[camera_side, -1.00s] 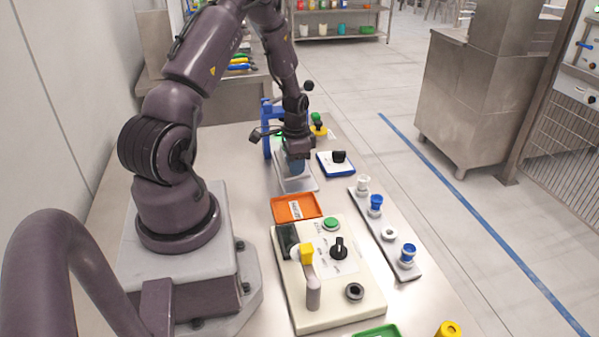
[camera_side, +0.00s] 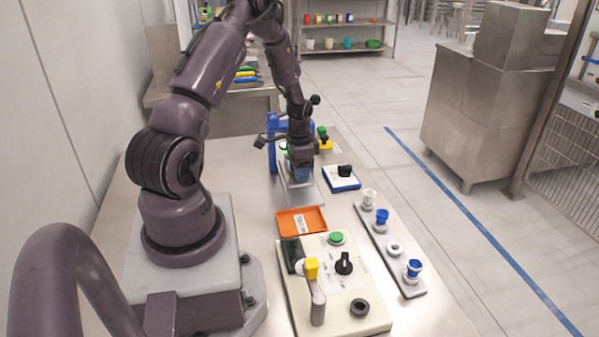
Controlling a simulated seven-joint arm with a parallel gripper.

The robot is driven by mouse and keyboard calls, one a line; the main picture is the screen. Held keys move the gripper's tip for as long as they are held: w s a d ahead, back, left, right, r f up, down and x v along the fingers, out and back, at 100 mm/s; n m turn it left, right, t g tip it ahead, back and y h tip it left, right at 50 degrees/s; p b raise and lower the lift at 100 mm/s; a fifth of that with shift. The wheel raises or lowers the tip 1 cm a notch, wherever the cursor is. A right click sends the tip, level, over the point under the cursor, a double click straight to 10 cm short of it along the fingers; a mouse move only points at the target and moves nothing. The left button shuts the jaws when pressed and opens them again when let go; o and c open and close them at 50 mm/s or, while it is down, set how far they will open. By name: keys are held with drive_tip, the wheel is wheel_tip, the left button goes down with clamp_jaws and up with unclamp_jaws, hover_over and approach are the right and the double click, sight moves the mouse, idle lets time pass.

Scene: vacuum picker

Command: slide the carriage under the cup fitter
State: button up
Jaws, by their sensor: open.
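My gripper (camera_side: 301,170) points down at the far part of the bench and is open. A blue block (camera_side: 300,174), which looks like the carriage, shows between or just behind its fingers; contact cannot be told. It is over a pale metal track (camera_side: 305,197) that runs toward the camera. A blue upright frame (camera_side: 272,158), likely the cup fitter, stands just left of and behind my gripper. My gripper and wrist hide part of the frame and the far end of the track.
An orange tray (camera_side: 301,221) lies in front of the track. A cream control box (camera_side: 337,283) with a yellow-topped lever is nearer. A blue-edged pad with a black knob (camera_side: 343,178) is right of my gripper. A grey strip with cups (camera_side: 391,248) lies along the right edge.

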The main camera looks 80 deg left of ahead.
wheel_tip(320, 180, up, 12)
idle(0.4)
drive_tip(key=shift+r, duration=0.1)
wheel_tip(320, 180, down, 13)
drive_tip(key=n, duration=1.8)
drive_tip(key=shift+d, duration=0.1)
drive_tip(key=shift+c, duration=0.2)
